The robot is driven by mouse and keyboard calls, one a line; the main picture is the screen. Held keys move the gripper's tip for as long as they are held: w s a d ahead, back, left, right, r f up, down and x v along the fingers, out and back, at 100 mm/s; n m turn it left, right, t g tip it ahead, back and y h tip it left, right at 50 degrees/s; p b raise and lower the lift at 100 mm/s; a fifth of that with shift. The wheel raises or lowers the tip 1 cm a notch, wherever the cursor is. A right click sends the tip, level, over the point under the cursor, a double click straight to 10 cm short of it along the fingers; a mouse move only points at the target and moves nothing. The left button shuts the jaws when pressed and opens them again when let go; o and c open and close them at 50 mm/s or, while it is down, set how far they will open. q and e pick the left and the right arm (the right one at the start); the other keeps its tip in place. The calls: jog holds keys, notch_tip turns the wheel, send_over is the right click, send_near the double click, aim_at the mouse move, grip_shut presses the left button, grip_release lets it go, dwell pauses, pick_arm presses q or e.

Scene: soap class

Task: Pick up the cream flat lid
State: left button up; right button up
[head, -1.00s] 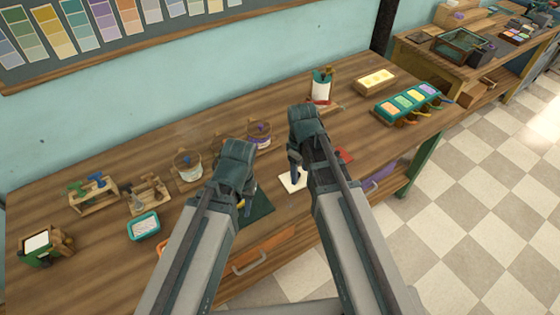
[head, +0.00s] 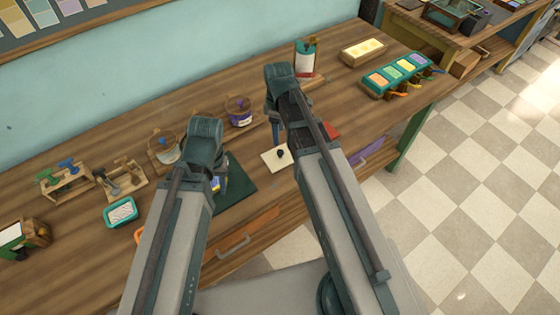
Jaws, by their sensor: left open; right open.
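The cream flat lid (head: 268,161) lies on the wooden table near its front edge, with a small dark knob on top. It is partly beside my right arm in the head view. My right gripper (head: 277,133) is open and empty, pointing down just behind the lid and apart from it as far as I can see. My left gripper (head: 219,183) is open over the dark green mat (head: 237,190), to the left of the lid. A small blue and yellow thing shows by its fingers, mostly hidden.
A red flat piece (head: 331,131) lies right of my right arm. Jars, one with a purple label (head: 240,117), stand behind my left gripper. A teal tray (head: 121,211) and wooden stands are at the left. A four-coloured teal mould (head: 396,76) is at the right.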

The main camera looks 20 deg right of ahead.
pick_arm(q)
jog(key=shift+f+b, duration=1.65)
jog(key=shift+f, duration=0.6)
pick_arm(e)
send_over(280, 151)
jog(key=shift+a+f, duration=0.15)
jog(key=shift+f, duration=1)
jog(key=shift+a+f, duration=0.1)
jog(key=shift+f, duration=1)
pick_arm(q)
jog(key=shift+f, duration=0.1)
pick_arm(e)
jog(key=shift+f, duration=0.1)
pick_arm(q)
notch_tip(280, 151, down, 5)
jog(key=b, duration=0.5)
pick_arm(e)
jog(key=f, duration=0.5)
jog(key=shift+d+f, duration=0.1)
jog(key=shift+d, duration=0.15)
jog(key=shift+s, duration=0.1)
grip_shut()
